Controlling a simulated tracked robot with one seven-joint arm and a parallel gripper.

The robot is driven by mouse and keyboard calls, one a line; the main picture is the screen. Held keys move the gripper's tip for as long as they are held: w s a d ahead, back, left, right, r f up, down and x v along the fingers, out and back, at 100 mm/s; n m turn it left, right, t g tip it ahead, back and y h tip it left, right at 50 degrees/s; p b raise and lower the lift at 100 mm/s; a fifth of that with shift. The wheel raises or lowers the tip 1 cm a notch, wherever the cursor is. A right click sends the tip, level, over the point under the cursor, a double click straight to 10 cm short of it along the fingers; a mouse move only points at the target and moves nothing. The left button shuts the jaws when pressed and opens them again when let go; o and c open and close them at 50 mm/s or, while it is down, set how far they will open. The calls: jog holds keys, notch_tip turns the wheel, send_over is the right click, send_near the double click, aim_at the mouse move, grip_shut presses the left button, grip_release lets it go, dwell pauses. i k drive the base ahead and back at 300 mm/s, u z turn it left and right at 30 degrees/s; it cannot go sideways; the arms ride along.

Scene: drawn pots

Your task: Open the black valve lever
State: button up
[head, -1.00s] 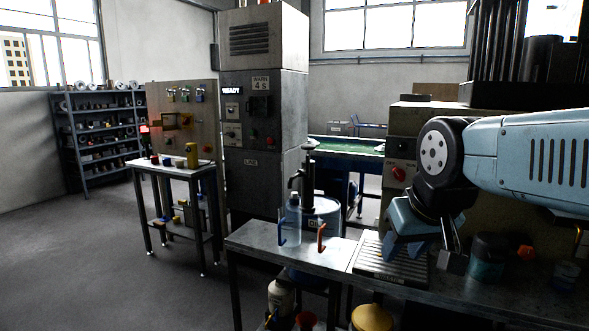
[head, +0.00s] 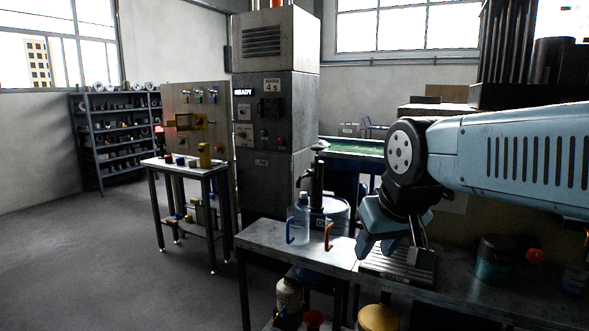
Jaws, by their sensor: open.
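I cannot pick out a black valve lever for certain. A black hand pump (head: 317,183) with a dark top stands on a blue drum (head: 338,212) behind the bench, and a small black fitting (head: 269,108) sits on the grey cabinet (head: 277,60). Both are too small to tell whether either is the lever. My gripper (head: 394,250) is open and empty, pointing down over a ribbed metal tray (head: 383,273) on the bench, to the right of and apart from the pump and the cabinet.
A dark teal jar (head: 494,262) is at right. A small table (head: 184,168) stands at left. The left floor is clear.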

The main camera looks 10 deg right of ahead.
aim_at(315, 174)
jog(key=u, duration=0.2)
jog(key=i, duration=1.15)
jog(key=z, duration=2.75)
jog(key=k, duration=0.95)
jog(key=u, duration=0.55)
